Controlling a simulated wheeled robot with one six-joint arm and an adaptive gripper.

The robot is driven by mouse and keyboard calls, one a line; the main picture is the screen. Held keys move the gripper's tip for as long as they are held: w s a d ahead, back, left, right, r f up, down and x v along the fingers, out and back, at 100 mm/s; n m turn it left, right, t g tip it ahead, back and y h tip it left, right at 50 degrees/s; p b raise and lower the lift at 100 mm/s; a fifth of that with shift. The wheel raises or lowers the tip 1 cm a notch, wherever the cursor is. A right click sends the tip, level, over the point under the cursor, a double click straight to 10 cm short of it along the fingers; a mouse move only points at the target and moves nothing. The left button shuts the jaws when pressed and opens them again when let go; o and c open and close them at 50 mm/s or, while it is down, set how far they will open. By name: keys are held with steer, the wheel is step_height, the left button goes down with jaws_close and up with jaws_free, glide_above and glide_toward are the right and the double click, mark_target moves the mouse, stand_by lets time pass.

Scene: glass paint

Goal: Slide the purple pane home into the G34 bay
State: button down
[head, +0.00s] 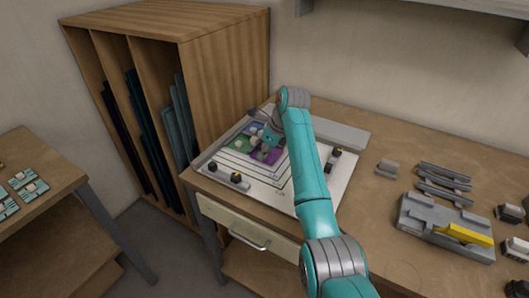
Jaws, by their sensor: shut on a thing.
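The purple pane (268,154) lies low over the white board (219,181) on the bench, partly hidden by my gripper and arm. My gripper (266,143) is above it and shut on it. The finger contact is too small to see clearly. Green and blue panes (238,134) lie beside the purple one, toward the back left, with pale round pieces on them. Nested dark outlines run along the front of the board. No G34 label is legible, so I cannot tell whether the purple pane sits inside its bay or on an edge.
Black clamps or knobs stand at the board's front left (236,178) and right (335,154). A wooden rack (226,62) of dark sheets stands at the left. A grey fixture with a yellow lever (466,233) and dark bars (444,183) lie at the right.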

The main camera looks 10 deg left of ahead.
steer(key=shift+w+a, duration=0.25)
steer(key=shift+w, duration=0.25)
stand_by(1.0)
steer(key=c, duration=0.9)
jaws_free()
steer(key=shift+c, duration=0.2)
steer(key=shift+r, duration=3.5)
